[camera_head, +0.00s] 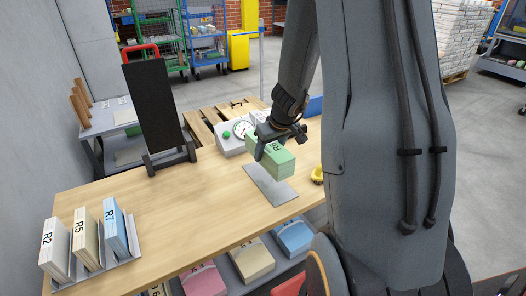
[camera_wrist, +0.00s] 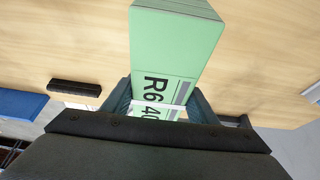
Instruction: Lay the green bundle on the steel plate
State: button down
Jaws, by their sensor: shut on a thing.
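The green bundle (camera_head: 279,161), marked R6, is held between the fingers of my gripper (camera_head: 277,144). In the wrist view the green bundle (camera_wrist: 178,45) fills the gap between the two fingers of my gripper (camera_wrist: 160,103), with a pale band around it and its far end reaching away from me. The steel plate (camera_head: 270,188) lies flat on the wooden table, just below and in front of the bundle in the head view. The bundle appears to be above the plate and hides its far edge. The plate cannot be made out in the wrist view.
A rack at the table's front left holds bundles R2 (camera_head: 53,248), R5 (camera_head: 86,238) and R7 (camera_head: 115,230). A black upright panel (camera_head: 152,105) stands at the back. A dial scale (camera_head: 236,137) stands behind the bundle, and a yellow item (camera_head: 317,174) lies right of the plate.

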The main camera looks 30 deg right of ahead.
jog(key=shift+d+b, duration=0.1)
jog(key=shift+b, duration=0.35)
notch_tip(320, 180, down, 8)
jog(key=b, duration=1)
jog(key=shift+r, duration=0.15)
jog(key=shift+f+b, duration=0.6)
jog(key=shift+b, duration=0.25)
dwell(0.7)
jog(key=c, duration=0.7)
grip_release()
jog(key=shift+o, duration=0.3)
jog(key=shift+s, duration=0.1)
